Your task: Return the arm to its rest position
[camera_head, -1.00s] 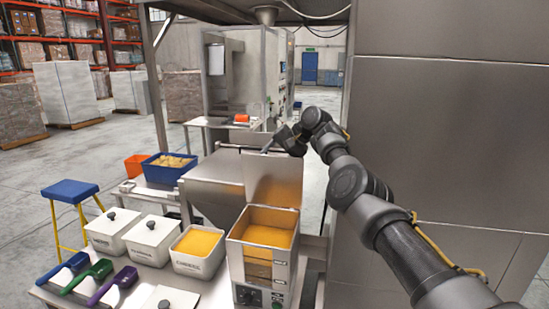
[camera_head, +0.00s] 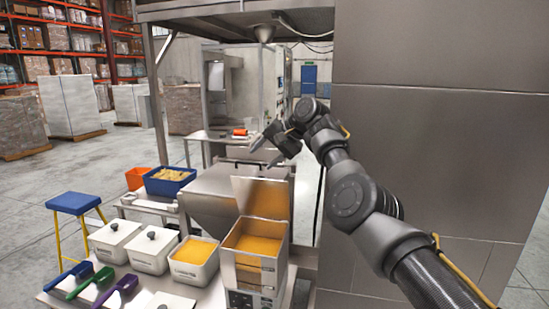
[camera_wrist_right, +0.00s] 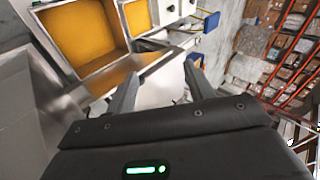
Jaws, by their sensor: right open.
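My right arm reaches in from the lower right of the head view, raised above the weigher beside the steel wall. Its right gripper (camera_head: 265,152) is in the air at the arm's far end, above and behind the steel weigher hopper (camera_head: 255,240) with yellow grain in it. In the right wrist view the two fingers of the gripper (camera_wrist_right: 160,85) stand apart with nothing between them. The open hopper with yellow grain also shows at the upper left there (camera_wrist_right: 119,55). My left gripper is not in the head view.
A steel panel wall (camera_head: 440,140) stands close on the right of the arm. On the bench are lidded white bins, an open bin of yellow grain (camera_head: 193,262) and several coloured scoops. A blue crate (camera_head: 170,182) and a blue stool (camera_head: 75,203) stand at the left.

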